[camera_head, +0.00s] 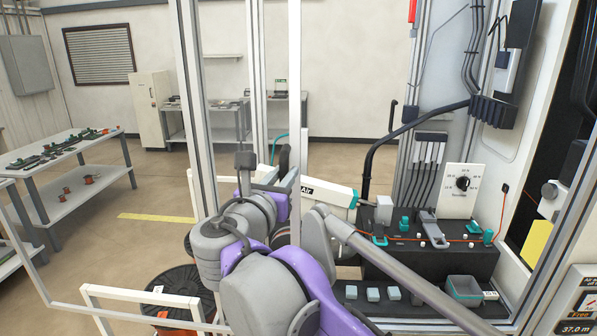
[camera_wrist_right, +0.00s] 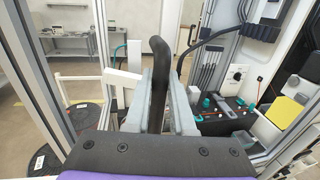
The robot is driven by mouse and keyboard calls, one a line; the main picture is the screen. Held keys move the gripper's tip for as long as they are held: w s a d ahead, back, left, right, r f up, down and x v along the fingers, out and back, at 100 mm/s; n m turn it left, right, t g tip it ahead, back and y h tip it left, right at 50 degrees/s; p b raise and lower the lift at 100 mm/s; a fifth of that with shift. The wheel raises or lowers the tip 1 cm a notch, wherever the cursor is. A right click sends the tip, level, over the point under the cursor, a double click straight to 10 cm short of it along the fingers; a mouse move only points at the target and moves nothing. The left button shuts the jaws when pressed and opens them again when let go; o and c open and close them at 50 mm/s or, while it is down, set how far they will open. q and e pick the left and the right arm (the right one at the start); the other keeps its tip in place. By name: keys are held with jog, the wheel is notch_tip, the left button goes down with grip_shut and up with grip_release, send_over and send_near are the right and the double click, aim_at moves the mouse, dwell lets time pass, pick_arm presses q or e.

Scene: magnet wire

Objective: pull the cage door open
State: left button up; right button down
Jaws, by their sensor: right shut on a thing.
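My right gripper (camera_wrist_right: 158,105) is shut on a black upright handle (camera_wrist_right: 159,60), one finger on each side of it. The handle curves at its top; what it is fixed to is hidden behind the gripper. In the head view my purple and grey right arm fills the lower middle and hides most of the grip. Pale metal posts of the cage frame (camera_head: 295,80) stand upright around the arm. I cannot tell from these frames how far the door stands open. My left gripper is not in view.
A black reel (camera_head: 172,290) is low at left.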

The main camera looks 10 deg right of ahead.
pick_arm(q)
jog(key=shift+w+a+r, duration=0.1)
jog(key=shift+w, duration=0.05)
pick_arm(e)
jog(key=shift+w+a+r, duration=0.1)
jog(key=shift+w+a, duration=0.05)
jog(key=shift+a, duration=0.3)
jog(key=c, duration=0.8)
grip_release()
jog(key=shift+d, duration=0.1)
jog(key=shift+o, duration=0.2)
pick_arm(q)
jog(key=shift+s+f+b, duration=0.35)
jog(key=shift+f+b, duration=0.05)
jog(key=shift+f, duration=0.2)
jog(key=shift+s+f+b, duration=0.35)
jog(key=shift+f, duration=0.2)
pick_arm(e)
jog(key=v, duration=1)
jog(key=shift+s, duration=0.35)
